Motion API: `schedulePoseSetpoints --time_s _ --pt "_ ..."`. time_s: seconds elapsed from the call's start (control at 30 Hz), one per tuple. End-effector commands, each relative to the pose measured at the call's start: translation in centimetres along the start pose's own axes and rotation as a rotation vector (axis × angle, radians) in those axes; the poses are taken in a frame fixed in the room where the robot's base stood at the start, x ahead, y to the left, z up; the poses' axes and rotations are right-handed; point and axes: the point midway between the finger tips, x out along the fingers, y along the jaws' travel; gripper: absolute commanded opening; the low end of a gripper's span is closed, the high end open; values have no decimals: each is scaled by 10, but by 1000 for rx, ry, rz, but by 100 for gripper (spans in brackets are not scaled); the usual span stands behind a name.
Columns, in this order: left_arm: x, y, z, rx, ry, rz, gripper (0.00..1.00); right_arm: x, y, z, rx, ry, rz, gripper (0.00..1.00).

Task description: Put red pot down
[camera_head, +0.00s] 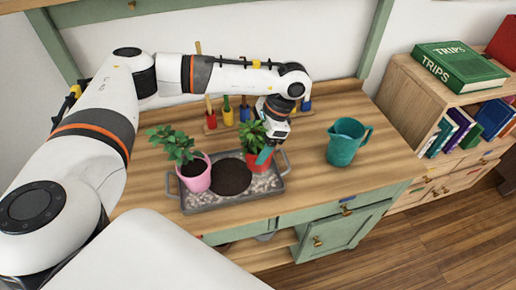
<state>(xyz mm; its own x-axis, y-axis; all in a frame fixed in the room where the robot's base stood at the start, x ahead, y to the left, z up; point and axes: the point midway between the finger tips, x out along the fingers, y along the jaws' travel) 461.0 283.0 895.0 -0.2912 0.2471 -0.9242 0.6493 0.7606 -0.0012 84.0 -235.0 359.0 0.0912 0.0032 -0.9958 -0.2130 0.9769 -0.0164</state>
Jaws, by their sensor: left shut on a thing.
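A small red pot (259,163) with a leafy green plant (252,134) is at the right end of a grey tray (213,205). My left gripper (268,150) comes down from above at the pot's right side and is shut on it. The pot's base is over the tray's pebbles; I cannot tell whether it touches them. The gripper hides part of the pot's right side. My right gripper is not in view.
A pink pot (197,177) with a plant stands at the tray's left end, beside a round patch of dark soil (232,176). A teal jug (344,146) stands to the right on the wooden tabletop (385,165). Tools with coloured handles (228,112) stand behind. A bookshelf (425,110) is at right.

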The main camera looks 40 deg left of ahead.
Motion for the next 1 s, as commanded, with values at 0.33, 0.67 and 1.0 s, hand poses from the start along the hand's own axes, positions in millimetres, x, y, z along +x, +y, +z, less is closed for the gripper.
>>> schedulePoseSetpoints --time_s 0.33,0.67,1.0 --pt "27 0 11 -1 0 1 16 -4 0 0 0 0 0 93" --pt "30 0 12 -1 1 0 89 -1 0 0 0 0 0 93" --pt "29 0 12 -1 1 0 96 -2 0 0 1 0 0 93"
